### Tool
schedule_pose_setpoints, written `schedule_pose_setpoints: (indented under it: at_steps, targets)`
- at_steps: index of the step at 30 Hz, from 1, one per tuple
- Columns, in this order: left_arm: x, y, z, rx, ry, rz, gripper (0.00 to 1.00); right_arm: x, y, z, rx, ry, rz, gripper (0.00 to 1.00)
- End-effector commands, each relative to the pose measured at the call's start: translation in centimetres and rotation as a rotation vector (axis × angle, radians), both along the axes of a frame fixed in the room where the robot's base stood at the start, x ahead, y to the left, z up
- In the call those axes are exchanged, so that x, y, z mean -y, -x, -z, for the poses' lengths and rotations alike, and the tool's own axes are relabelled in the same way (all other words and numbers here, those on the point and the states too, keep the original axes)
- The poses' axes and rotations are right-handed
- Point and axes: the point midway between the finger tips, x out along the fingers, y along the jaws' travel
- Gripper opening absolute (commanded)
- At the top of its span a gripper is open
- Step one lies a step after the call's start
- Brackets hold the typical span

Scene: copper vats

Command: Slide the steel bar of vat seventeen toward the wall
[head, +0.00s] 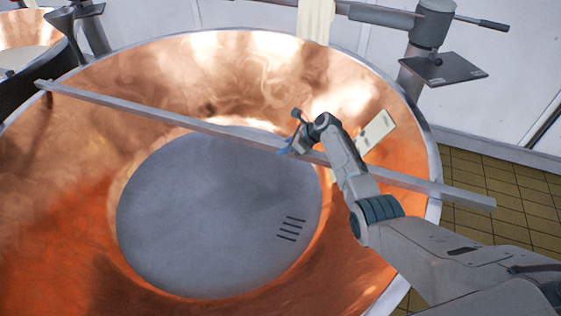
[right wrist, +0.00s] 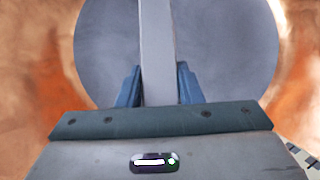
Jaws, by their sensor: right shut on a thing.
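The steel bar (head: 200,124) lies across the rim of the copper vat (head: 240,75), from the upper left to the right, with its right end sticking out past the rim. My right gripper (head: 291,147) is shut on the bar, right of its middle. In the right wrist view the bar (right wrist: 157,50) runs between the two blue fingers (right wrist: 157,88). A grey disc-like surface (head: 200,220) fills the vat's bottom. The number of the vat cannot be read. My left gripper is not in view.
A grey post with a flat plate (head: 440,69) stands behind the vat at the right, before the white wall (head: 510,90). A pale card (head: 376,134) shows by the inner right wall. Another copper vat (head: 30,32) is at the upper left. Tiled floor (head: 475,180) is clear at right.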

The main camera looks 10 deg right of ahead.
Motion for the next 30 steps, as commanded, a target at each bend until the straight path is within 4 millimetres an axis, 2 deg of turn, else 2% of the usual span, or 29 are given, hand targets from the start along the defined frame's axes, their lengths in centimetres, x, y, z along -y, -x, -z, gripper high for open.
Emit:
schedule_pose_setpoints:
  at_steps: [4, 9, 17, 18, 21, 30]
  targets:
    - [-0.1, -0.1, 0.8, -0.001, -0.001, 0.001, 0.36, 0.7, -1.1, -0.2, 0.006, 0.002, 0.004, 0.0]
    - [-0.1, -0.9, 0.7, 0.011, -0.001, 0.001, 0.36, 0.9, -1.3, -0.3, 0.008, 0.003, 0.004, 0.0]
    - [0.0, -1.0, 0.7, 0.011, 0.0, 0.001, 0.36, 1.0, -1.4, -0.5, 0.011, 0.005, 0.004, 0.0]
    - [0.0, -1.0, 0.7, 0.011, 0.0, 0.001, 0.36, 1.0, -1.4, -0.5, 0.011, 0.004, 0.004, 0.39]
    - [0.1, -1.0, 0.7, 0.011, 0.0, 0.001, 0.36, 0.9, -1.4, -0.5, 0.01, 0.003, 0.003, 0.55]
    - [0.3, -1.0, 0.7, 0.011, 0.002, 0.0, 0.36, 0.9, -1.2, -0.3, 0.005, 0.002, 0.001, 0.55]
